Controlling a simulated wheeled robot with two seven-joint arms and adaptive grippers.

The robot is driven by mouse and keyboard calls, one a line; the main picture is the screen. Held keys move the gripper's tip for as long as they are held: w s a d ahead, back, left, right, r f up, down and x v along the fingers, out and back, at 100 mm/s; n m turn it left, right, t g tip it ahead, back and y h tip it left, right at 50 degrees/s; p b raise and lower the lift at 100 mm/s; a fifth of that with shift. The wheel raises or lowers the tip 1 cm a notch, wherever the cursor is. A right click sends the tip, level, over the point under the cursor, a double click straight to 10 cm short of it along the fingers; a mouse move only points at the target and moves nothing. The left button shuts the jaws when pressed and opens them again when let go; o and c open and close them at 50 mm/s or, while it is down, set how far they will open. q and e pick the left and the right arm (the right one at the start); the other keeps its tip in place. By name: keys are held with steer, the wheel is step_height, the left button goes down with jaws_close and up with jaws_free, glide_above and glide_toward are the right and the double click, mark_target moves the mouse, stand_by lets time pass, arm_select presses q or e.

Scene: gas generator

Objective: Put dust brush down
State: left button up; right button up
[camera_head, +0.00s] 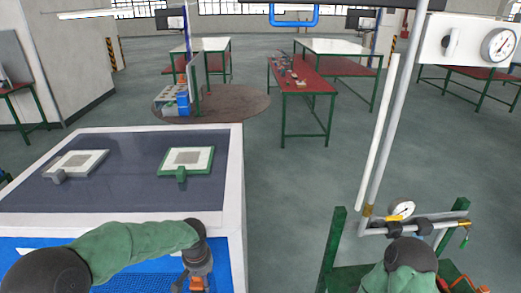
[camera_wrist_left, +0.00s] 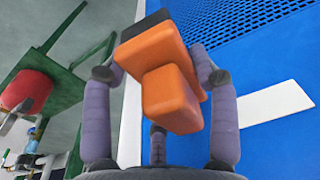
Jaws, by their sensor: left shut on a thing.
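My left gripper (camera_head: 197,284) is at the bottom of the head view, over the blue perforated surface (camera_head: 145,272) at the front of the workbench. It is shut on the dust brush, whose orange handle (camera_wrist_left: 165,80) fills the middle of the left wrist view between the two fingers. The brush has a dark end at the top; its bristles are not clearly visible. The blue surface (camera_wrist_left: 262,70) with a white strip lies behind the brush. My right arm (camera_head: 408,265) is at the lower right, by the pipe with a gauge; its fingers are not clear.
The workbench top (camera_head: 110,205) holds a grey-framed plate (camera_head: 78,163) and a green-framed plate (camera_head: 187,161). A green stand with pipes and a gauge (camera_head: 402,208) is at the right. A red cylinder (camera_wrist_left: 26,92) shows in the left wrist view. Open floor lies between bench and stand.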

arm_select(q)
step_height(320, 180, down, 2)
steer(key=shift+s+f+b, duration=0.1)
steer(key=shift+f+b, duration=0.1)
steer(key=shift+b, duration=0.45)
steer(key=s+f, duration=0.4)
steer(key=f, duration=0.1)
steer(key=w+d+r+m, duration=0.4)
steer(key=d+r+m, duration=0.4)
steer(key=d+r, duration=0.4)
steer(key=w+d+f+m, duration=0.4)
steer(key=w+f, duration=0.1)
steer(key=f, duration=0.1)
steer(key=s+a+r+n, duration=0.6)
steer(key=s+r+n, duration=0.1)
steer(key=r, duration=0.4)
steer(key=w+d+n, duration=0.5)
steer(key=w+d, duration=0.3)
steer(key=w, duration=0.1)
steer(key=shift+f, duration=0.15)
